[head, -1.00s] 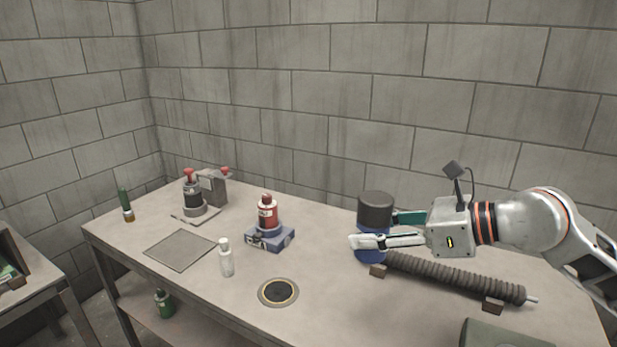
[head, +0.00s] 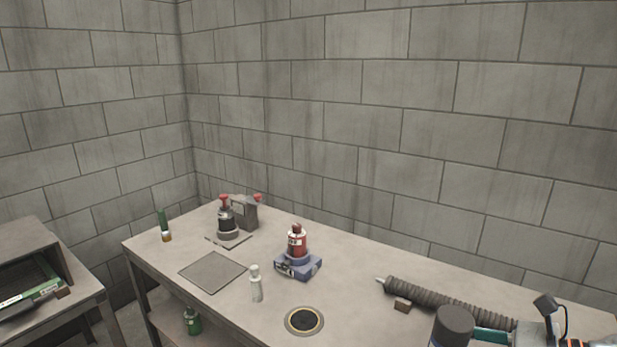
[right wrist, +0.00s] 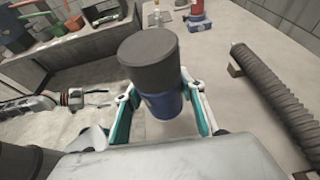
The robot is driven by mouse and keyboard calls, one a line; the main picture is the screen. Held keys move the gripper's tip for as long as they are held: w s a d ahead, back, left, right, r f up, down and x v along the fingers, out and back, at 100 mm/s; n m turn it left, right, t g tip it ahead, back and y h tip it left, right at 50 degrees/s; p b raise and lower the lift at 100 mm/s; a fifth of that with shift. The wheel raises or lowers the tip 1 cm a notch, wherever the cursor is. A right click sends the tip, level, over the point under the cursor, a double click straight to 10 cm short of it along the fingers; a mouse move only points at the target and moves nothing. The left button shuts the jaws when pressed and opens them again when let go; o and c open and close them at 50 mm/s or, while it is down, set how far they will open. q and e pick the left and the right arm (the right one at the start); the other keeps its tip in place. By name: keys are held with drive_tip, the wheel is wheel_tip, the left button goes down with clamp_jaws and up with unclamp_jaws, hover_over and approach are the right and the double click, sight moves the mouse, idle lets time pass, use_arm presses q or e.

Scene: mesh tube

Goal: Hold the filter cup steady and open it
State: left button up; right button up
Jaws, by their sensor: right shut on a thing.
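The filter cup, a blue cylinder with a dark grey cap, shows in the right wrist view (right wrist: 160,104). Its cap is on, and it is cut by the bottom edge of the head view (head: 454,326). My right gripper (right wrist: 161,88) is shut on the blue body, one finger on each side below the cap. The cup is off the ribbed hose, apart from it. My left gripper (right wrist: 98,98) shows small at the left of the right wrist view, apart from the cup, its fingers parted and empty. It is outside the head view.
A ribbed hose (head: 440,300) lies on small blocks on the table (head: 360,290). A red bottle (head: 297,243) on a blue base, a white bottle (head: 256,284), a round dark inset (head: 304,321) and a grey mat (head: 212,272) are further left. The table's middle is clear.

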drive_tip(key=shift+s+d+f, duration=0.15)
drive_tip(key=shift+s+d, duration=0.05)
drive_tip(key=shift+s, duration=0.15)
drive_tip(key=shift+s+d+f, duration=0.1)
drive_tip(key=shift+s+f, duration=0.05)
drive_tip(key=shift+s, duration=0.1)
